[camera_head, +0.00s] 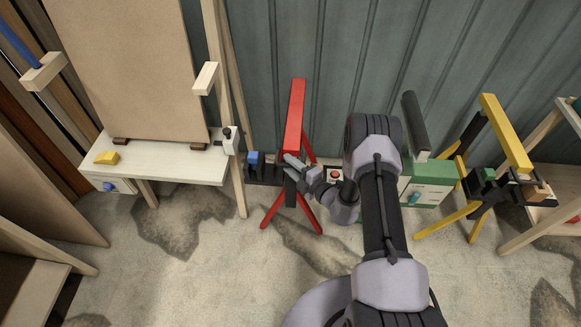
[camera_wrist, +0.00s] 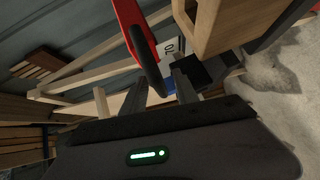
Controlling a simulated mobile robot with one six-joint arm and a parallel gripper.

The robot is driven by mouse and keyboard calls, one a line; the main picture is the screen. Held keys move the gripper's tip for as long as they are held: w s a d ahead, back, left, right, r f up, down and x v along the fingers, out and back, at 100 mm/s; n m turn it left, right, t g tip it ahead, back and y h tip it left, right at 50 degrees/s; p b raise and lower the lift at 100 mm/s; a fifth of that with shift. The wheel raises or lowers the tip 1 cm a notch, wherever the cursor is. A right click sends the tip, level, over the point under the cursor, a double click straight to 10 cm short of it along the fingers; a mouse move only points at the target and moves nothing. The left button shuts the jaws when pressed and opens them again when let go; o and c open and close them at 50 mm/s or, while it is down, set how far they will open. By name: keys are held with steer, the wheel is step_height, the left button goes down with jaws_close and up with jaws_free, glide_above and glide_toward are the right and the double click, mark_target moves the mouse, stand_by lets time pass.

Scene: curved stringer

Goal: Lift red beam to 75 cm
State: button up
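The red beam (camera_head: 294,115) slopes along the top of a red-legged trestle (camera_head: 308,214) in the middle of the head view. A red part with a white number label (camera_wrist: 130,20) shows at the top of the wrist view. My gripper (camera_head: 290,174) is beside the trestle, just below the beam's near end. In the wrist view my gripper (camera_wrist: 160,88) has its two fingers apart. A rounded black bar (camera_wrist: 145,60) is at or just beyond the fingertips; I cannot tell whether they touch it. The trestle's middle is partly hidden by my gripper.
A white bench (camera_head: 180,170) with a tall brown board stands left. A green cabinet (camera_head: 432,172) and a trestle with a yellow beam (camera_head: 506,133) stand right. A box with a red button (camera_head: 335,174) is close to my wrist. A corrugated wall is behind; the front floor is clear.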

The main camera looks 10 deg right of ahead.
jaws_close()
stand_by(1.4)
